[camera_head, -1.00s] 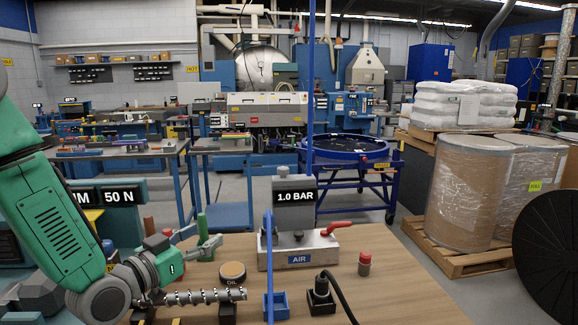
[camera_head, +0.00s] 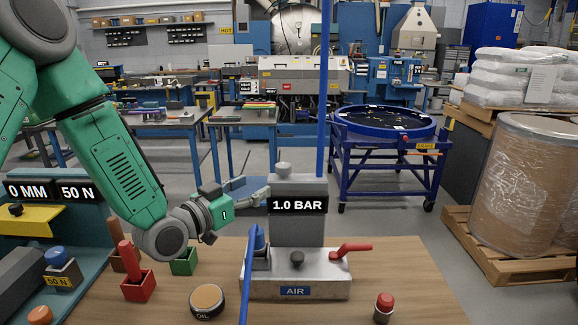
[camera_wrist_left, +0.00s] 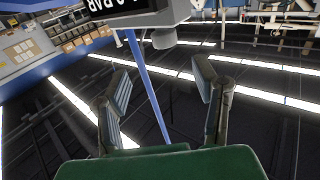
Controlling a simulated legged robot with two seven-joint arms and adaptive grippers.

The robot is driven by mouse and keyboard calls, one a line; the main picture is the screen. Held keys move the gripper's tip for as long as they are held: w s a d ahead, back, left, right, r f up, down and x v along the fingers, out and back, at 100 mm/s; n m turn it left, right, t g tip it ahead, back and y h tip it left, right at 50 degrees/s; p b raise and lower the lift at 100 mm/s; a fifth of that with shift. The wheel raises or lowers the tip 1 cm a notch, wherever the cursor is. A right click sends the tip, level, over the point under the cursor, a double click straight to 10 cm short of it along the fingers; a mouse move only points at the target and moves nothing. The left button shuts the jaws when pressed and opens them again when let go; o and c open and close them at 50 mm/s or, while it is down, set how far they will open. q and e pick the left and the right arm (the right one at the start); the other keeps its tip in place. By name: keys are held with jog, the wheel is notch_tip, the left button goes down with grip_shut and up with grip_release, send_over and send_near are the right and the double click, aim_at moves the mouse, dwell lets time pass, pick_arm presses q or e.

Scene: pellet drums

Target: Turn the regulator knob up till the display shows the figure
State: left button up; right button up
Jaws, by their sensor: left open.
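The regulator is a grey block on a metal base (camera_head: 262,288) marked AIR, with a red lever on its right. Its display (camera_head: 297,205) reads 1.0 BAR. A round grey knob (camera_head: 283,169) sits on top; it also shows in the left wrist view (camera_wrist_left: 163,38), beyond the fingertips. My right gripper is not in view.
A blue upright tube (camera_head: 323,90) rises behind the regulator, and a blue hose (camera_head: 249,270) runs down in front. An OIL tin (camera_head: 207,300), a red bin (camera_head: 139,287) and a red-capped piece (camera_head: 384,307) stand on the table.

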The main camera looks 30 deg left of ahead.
aim_at(277, 173)
pick_arm(q)
jog(key=x, duration=0.3)
jog(key=a+p+x, duration=0.1)
jog(key=x, duration=0.3)
jog(key=p+x, duration=0.1)
jog(key=x, duration=0.2)
jog(key=shift+w+a+f, duration=0.1)
jog(key=shift+w+f, duration=0.1)
jog(key=shift+w, duration=0.35)
jog(key=shift+w+d, duration=0.4)
jog(key=shift+w, duration=0.05)
jog(key=shift+d+r, duration=0.1)
jog(key=shift+d, duration=0.25)
jog(key=shift+a, duration=0.1)
jog(key=c, duration=1.2)
jog(key=shift+a+f, duration=0.2)
jog(key=shift+a, duration=0.1)
grip_shut()
